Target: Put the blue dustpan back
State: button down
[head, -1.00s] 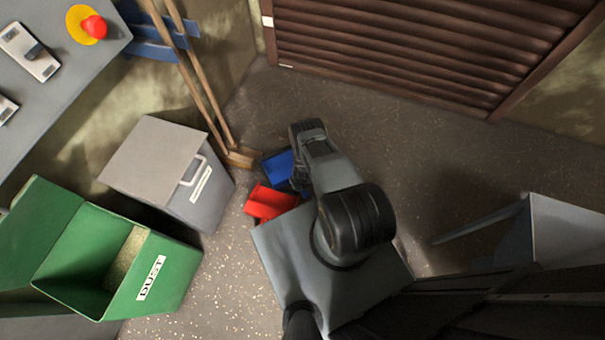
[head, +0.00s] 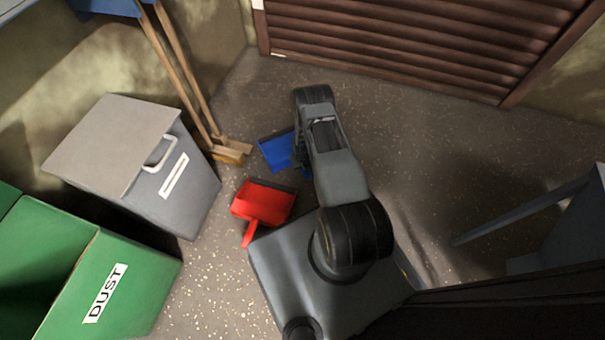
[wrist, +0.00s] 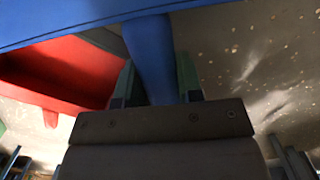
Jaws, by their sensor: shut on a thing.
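The blue dustpan (head: 274,151) is at my gripper in the head view, just behind the red dustpan. My gripper (wrist: 158,82) is shut on the blue dustpan's handle (wrist: 150,55) in the wrist view, with one finger on each side of it. The blue pan (wrist: 75,22) spans the top left of that view. In the head view my arm hides most of the handle and the fingers. I cannot tell whether the pan touches the floor.
The red dustpan (head: 264,201) lies on the floor by my base. Two wooden-handled brooms (head: 230,151) lean at the wall behind a grey lidded bin (head: 190,195). A green DUST bin (head: 140,290) stands front left. Speckled floor is clear right of my arm, before the brown slatted shutter (head: 390,40).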

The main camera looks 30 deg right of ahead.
jog(key=shift+w+d+f+b, duration=0.3)
jog(key=shift+w+f+b, duration=0.1)
jog(key=shift+f, duration=0.1)
jog(key=shift+w+d+f+b, duration=0.25)
jog(key=shift+w+f+b, duration=0.1)
jog(key=shift+f, duration=0.15)
jog(key=shift+w+d+f+b, duration=0.15)
jog(key=shift+d+f+b, duration=0.05)
jog(key=shift+f+b, duration=0.3)
notch_tip(320, 180, down, 3)
jog(key=shift+w+d+f+b, duration=0.1)
jog(key=shift+b, duration=1.1)
jog(key=c, duration=0.8)
grip_release()
